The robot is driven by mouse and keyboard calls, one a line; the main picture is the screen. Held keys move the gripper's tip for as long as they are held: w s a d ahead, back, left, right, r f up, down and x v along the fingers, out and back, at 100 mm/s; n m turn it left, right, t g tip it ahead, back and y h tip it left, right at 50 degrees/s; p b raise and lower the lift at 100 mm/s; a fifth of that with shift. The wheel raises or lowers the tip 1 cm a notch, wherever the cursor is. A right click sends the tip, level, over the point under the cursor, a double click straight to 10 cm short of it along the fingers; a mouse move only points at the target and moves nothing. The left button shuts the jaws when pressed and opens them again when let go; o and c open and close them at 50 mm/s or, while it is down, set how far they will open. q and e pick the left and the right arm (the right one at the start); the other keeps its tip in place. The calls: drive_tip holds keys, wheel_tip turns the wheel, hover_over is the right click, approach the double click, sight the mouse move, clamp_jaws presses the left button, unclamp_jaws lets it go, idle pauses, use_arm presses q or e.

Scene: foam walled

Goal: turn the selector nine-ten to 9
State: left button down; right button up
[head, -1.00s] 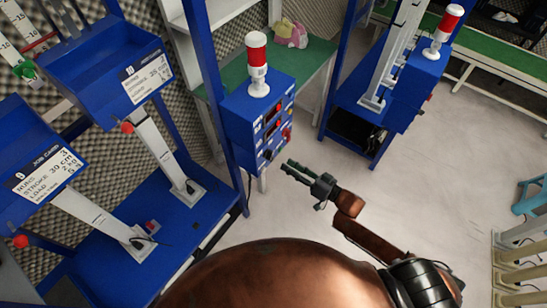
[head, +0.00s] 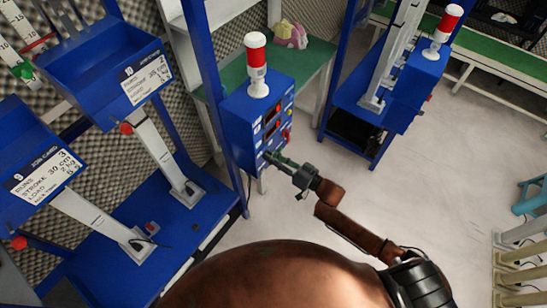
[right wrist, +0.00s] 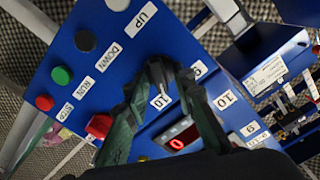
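The blue control box (head: 247,122) with a red-and-white lamp on top stands at the middle in the head view. My right gripper (head: 268,156) is at the lower front of this box. My left gripper is not in view.
The panel also has a green button (right wrist: 62,75), a black button (right wrist: 85,40), red buttons and a lit red display (right wrist: 177,143). Blue test stands (head: 105,75) fill the left. A second blue station (head: 360,105) stands to the right; the floor between is clear.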

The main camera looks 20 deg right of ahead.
drive_tip(key=c, duration=0.5)
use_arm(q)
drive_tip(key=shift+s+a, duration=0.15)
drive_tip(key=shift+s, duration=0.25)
use_arm(e)
clamp_jaws()
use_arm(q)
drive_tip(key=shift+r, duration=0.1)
use_arm(e)
drive_tip(key=shift+n, duration=0.3)
use_arm(q)
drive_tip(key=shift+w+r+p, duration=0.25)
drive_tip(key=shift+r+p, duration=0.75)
drive_tip(key=shift+p, duration=0.1)
use_arm(e)
drive_tip(key=shift+s+a+n, duration=0.1)
drive_tip(key=shift+n, duration=2.65)
drive_tip(key=shift+s+a+n, duration=0.1)
drive_tip(key=shift+n, duration=2.95)
